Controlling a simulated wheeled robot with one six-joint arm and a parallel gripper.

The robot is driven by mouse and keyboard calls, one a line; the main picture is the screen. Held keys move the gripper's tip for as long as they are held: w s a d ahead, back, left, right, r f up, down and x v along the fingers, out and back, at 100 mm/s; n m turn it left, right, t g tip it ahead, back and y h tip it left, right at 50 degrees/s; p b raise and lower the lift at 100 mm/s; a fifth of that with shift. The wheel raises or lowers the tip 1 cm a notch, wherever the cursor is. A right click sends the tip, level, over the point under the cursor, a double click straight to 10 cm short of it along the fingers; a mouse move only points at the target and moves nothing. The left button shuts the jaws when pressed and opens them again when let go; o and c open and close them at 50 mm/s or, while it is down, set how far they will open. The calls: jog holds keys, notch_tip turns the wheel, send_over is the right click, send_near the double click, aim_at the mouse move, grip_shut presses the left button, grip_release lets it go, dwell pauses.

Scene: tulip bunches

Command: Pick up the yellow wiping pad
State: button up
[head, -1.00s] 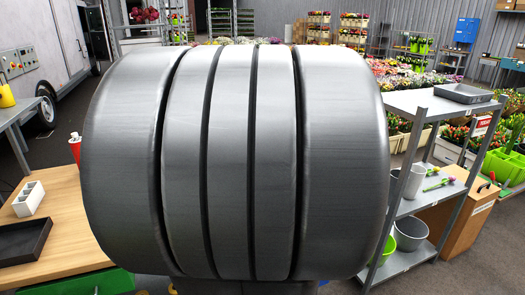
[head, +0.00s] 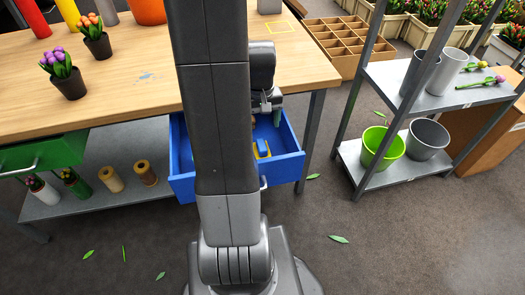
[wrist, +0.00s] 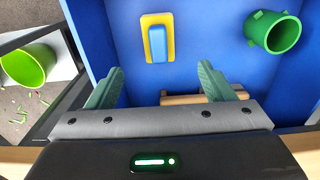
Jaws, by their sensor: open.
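The yellow wiping pad (wrist: 145,50), with a blue block on its back, lies on the blue floor of the open blue drawer (wrist: 225,60). It also shows in the head view as a small yellow and blue patch (head: 262,149), partly hidden by the arm. My gripper (wrist: 160,72) is open and empty above the drawer. Its green fingers are spread, and the pad appears just past the fingertips, between their lines. In the head view my gripper (head: 266,107) is over the drawer (head: 287,168), below the wooden tabletop's edge.
A green tube (wrist: 262,42) and a wooden item (wrist: 180,100) are also in the drawer. The wooden table (head: 130,70) overhangs it, with potted tulips on top. A shelf rack with green (head: 383,145) and grey pots stands right. Leaves lie on the floor.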

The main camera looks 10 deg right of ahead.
aim_at(261, 145)
notch_tip(261, 145, down, 7)
jog(key=shift+f+b, duration=0.1)
jog(key=shift+b, duration=0.6)
jog(key=shift+w+d+f+b, duration=0.15)
jog(key=shift+f+b, duration=0.55)
jog(key=shift+f, duration=1.95)
jog(key=shift+c, duration=0.2)
jog(key=c, duration=1)
